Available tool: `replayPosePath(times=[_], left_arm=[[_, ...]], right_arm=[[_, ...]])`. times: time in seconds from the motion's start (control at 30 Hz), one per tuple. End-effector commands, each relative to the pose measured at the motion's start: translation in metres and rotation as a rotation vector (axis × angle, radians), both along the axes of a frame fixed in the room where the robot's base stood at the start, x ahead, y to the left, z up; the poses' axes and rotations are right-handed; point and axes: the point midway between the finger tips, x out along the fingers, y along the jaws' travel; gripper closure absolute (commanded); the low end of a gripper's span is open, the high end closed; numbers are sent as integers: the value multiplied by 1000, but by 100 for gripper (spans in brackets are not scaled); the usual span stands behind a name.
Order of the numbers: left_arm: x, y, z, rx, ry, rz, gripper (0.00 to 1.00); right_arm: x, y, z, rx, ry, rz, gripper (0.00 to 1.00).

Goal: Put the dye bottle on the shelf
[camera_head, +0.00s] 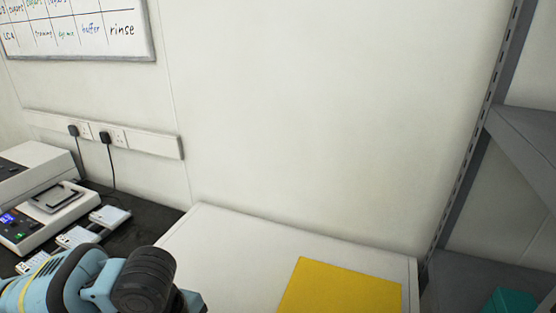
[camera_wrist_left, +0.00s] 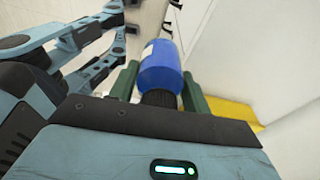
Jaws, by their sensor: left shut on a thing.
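The dye bottle (camera_wrist_left: 160,68) is blue with a pale label on its left side and a dark ribbed cap towards my palm. In the left wrist view my left gripper (camera_wrist_left: 158,80) is shut on it, with one green finger on each side. In the head view my left arm shows at the lower left, but its fingers and the bottle are out of frame. The grey metal shelf (camera_head: 532,135) stands at the right edge of the head view, with a lower board (camera_head: 460,280); only part shows. My right gripper is not in view.
A white worktop (camera_head: 230,245) with a yellow mat (camera_head: 340,290) lies between my left arm and the shelf. A teal object (camera_head: 512,302) is on the lower shelf board. Lab devices (camera_head: 45,212) stand on a dark bench at left. A slotted upright (camera_head: 478,125) edges the shelf.

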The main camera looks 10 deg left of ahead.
Motion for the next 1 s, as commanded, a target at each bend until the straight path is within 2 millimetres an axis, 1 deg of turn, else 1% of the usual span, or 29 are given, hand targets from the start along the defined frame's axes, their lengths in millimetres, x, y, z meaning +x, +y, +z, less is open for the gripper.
replayPosePath(times=[0.13, 0.27, 0.7, 1.0], left_arm=[[5, 0, 1, 0, -2, 53, 80], [15, 0, 3, -1, -2, 200, 80], [66, 0, 17, -3, -5, 944, 80], [96, 0, 29, -3, -3, 1414, 80]], right_arm=[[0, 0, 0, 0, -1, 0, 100], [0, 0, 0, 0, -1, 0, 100], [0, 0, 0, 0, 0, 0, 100], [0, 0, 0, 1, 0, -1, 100]])
